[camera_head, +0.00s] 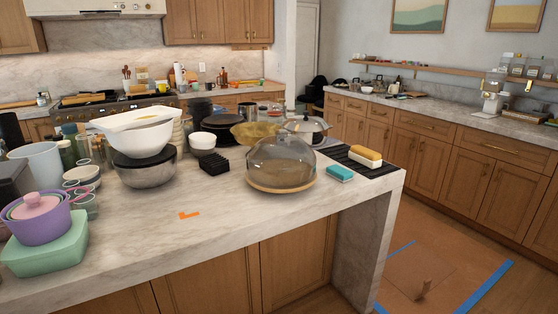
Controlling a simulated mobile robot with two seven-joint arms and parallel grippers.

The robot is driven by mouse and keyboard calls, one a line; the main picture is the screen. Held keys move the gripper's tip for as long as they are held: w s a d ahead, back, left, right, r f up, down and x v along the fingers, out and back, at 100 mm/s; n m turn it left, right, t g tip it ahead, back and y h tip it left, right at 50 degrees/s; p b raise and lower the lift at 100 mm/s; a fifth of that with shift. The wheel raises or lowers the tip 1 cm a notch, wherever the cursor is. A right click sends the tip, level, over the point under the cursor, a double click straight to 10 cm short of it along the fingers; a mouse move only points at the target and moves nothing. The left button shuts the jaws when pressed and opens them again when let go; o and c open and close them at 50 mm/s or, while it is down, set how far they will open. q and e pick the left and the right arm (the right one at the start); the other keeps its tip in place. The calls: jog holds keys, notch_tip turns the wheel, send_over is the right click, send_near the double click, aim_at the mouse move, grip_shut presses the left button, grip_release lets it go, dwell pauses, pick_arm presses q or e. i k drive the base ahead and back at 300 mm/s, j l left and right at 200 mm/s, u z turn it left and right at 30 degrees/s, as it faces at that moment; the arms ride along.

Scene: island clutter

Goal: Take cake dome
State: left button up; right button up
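The cake dome (281,158) is a clear glass cover standing upright on a round wooden base (264,188). It is on the marble island top (225,212), toward the right end and close to the front edge. Things behind it show through the glass. Neither of my grippers is in the head view.
A teal sponge (340,173) and a black mat (367,167) with a yellow-and-white block (365,155) are right of the dome. Behind it are a yellowish bowl (255,132) and a lidded pot (305,128). Stacked bowls (143,140) crowd the left. The island's front middle is mostly clear.

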aim_at(281, 160)
jog(key=i+l+u, duration=0.4)
jog(key=i+l, duration=0.25)
jog(key=i+l+u, duration=0.2)
jog(key=l, duration=0.25)
jog(key=i+l+u, duration=0.2)
jog(key=i+l, duration=0.2)
jog(key=i+l+u, duration=0.2)
jog(key=l, duration=0.35)
